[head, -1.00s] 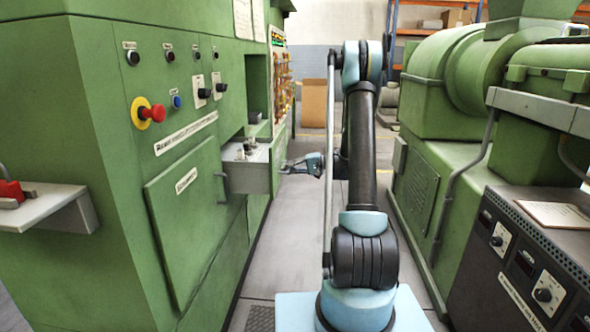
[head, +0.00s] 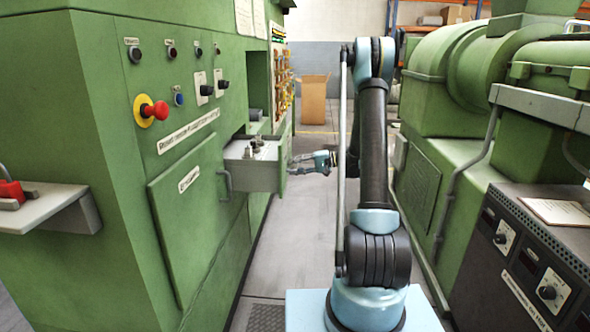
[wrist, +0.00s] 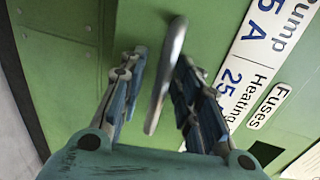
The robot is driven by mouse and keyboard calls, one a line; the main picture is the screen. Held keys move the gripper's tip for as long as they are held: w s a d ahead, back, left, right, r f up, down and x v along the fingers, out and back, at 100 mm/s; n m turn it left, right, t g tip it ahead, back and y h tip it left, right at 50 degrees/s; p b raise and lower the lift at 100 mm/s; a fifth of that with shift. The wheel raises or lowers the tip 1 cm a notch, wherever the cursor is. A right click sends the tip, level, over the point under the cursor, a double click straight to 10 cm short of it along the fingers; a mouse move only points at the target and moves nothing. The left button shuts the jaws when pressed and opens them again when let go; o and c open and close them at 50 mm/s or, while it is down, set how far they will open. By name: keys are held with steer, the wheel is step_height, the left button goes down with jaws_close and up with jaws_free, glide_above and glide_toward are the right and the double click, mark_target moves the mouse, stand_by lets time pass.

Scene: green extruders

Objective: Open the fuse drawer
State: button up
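The fuse drawer (head: 252,176) is a grey box standing out from the green cabinet, with small parts on its top and a green front panel (head: 286,157). In the wrist view the green front (wrist: 85,60) fills much of the picture, with a "Fuses" label (wrist: 268,106) at right. A grey bar handle (wrist: 166,75) stands out between my fingers. My gripper (head: 292,165) is at the drawer's front, on its right side. In the wrist view my gripper (wrist: 160,75) has its fingers apart, one on each side of the handle. Firm contact cannot be made out.
Buttons and a red stop knob (head: 153,110) are on the cabinet. Green machinery (head: 440,165) and a dark control box (head: 530,260) bound the right side. The aisle floor (head: 300,230) between is clear.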

steer(key=shift+d, duration=0.1)
steer(key=v, duration=1.2)
steer(key=shift+w+f, duration=0.1)
